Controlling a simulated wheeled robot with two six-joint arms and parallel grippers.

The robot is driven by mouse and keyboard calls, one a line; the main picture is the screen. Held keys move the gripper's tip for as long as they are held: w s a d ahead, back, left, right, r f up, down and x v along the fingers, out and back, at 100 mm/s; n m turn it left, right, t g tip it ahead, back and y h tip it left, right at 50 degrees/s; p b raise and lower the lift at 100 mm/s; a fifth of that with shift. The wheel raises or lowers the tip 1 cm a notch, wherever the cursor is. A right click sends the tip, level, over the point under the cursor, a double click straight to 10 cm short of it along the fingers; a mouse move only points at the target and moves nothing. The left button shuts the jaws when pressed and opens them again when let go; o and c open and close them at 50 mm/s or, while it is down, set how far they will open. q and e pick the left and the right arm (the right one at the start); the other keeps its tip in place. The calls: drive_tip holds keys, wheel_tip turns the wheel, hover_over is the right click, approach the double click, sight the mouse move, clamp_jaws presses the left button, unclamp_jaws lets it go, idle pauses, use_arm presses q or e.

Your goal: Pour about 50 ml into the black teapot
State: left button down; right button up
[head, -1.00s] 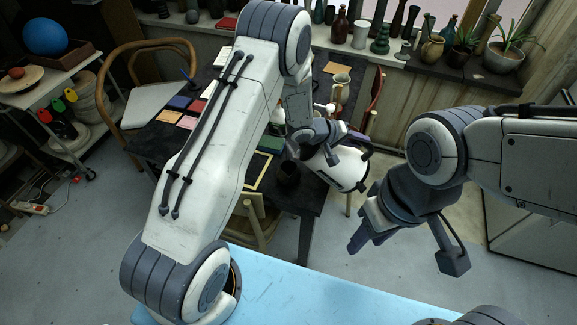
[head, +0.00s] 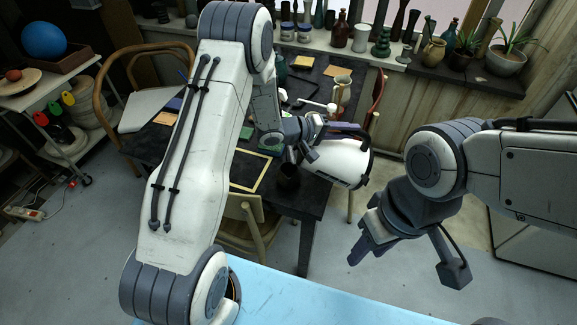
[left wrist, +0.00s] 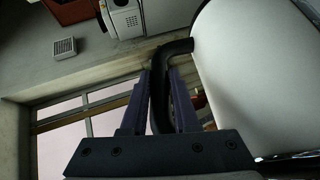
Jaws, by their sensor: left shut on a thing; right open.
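My left gripper (head: 338,128) is shut on the black handle (left wrist: 178,47) of a white vessel (head: 342,158), which looks like a kettle or jug. The vessel hangs over the right front part of the dark table (head: 305,203) and looks tilted; its spout and any liquid cannot be made out. The left wrist view shows its white wall (left wrist: 258,75) close beside the fingers. A small black pot (head: 288,173), probably the black teapot, stands near the table's front edge, just left of and below the vessel, partly hidden. My right gripper (head: 410,262) is open and empty, right of the table.
A yellow-framed board (head: 250,172) lies on the table, with a tan jug (head: 341,90) farther back. A wooden chair (head: 250,222) stands at the front. Bottles and plants line the back sill (head: 425,70). The floor at right is free.

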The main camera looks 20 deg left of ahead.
sight(357, 135)
use_arm(q)
drive_tip(key=shift+a+r+h, duration=0.3)
drive_tip(key=shift+r, duration=0.1)
drive_tip(key=shift+a+r+t, duration=0.2)
drive_tip(key=shift+a+t, duration=0.05)
drive_tip(key=shift+t, duration=0.05)
drive_tip(key=shift+n+t+h, duration=0.3)
drive_tip(key=shift+n+h, duration=0.1)
drive_tip(key=shift+h, duration=0.5)
drive_tip(key=shift+s+a+r, duration=0.1)
drive_tip(key=shift+a+r, duration=0.2)
drive_tip(key=shift+a, duration=0.3)
drive_tip(key=shift+s+a+r, duration=0.15)
drive_tip(key=shift+a+r, duration=0.2)
drive_tip(key=shift+a, duration=0.25)
drive_tip(key=shift+s+a+r, duration=0.1)
drive_tip(key=shift+a+r, duration=0.2)
drive_tip(key=shift+a, duration=0.3)
idle(1.4)
